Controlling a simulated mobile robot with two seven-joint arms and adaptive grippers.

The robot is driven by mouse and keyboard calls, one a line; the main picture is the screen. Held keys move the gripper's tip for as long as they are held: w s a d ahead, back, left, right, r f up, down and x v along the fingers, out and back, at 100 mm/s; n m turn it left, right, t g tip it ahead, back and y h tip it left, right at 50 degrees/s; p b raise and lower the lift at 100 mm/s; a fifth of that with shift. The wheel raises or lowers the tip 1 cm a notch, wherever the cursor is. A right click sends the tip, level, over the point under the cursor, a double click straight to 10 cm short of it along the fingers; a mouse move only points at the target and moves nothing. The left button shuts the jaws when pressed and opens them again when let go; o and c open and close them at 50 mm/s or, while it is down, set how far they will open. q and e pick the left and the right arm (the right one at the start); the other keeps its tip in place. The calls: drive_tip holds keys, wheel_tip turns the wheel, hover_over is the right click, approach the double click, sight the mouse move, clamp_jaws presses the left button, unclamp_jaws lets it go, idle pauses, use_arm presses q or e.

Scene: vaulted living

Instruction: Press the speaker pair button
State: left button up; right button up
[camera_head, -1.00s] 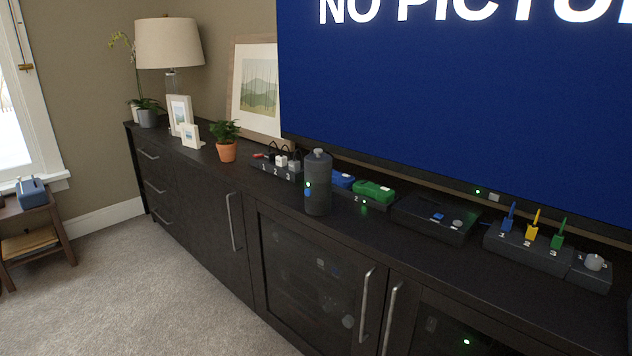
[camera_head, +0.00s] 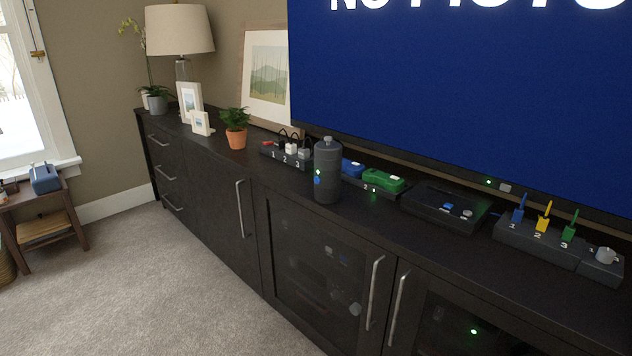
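A dark grey cylindrical speaker (camera_head: 328,172) stands upright on the black media cabinet (camera_head: 282,187), near its front edge. It has a small knob on top. A green light and a blue spot, which may be a button, show on its left-front side; they are too small to read. Neither of my grippers is in view.
A socket strip (camera_head: 287,153) and potted plant (camera_head: 236,137) stand left. The carpet (camera_head: 170,285) in front is clear.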

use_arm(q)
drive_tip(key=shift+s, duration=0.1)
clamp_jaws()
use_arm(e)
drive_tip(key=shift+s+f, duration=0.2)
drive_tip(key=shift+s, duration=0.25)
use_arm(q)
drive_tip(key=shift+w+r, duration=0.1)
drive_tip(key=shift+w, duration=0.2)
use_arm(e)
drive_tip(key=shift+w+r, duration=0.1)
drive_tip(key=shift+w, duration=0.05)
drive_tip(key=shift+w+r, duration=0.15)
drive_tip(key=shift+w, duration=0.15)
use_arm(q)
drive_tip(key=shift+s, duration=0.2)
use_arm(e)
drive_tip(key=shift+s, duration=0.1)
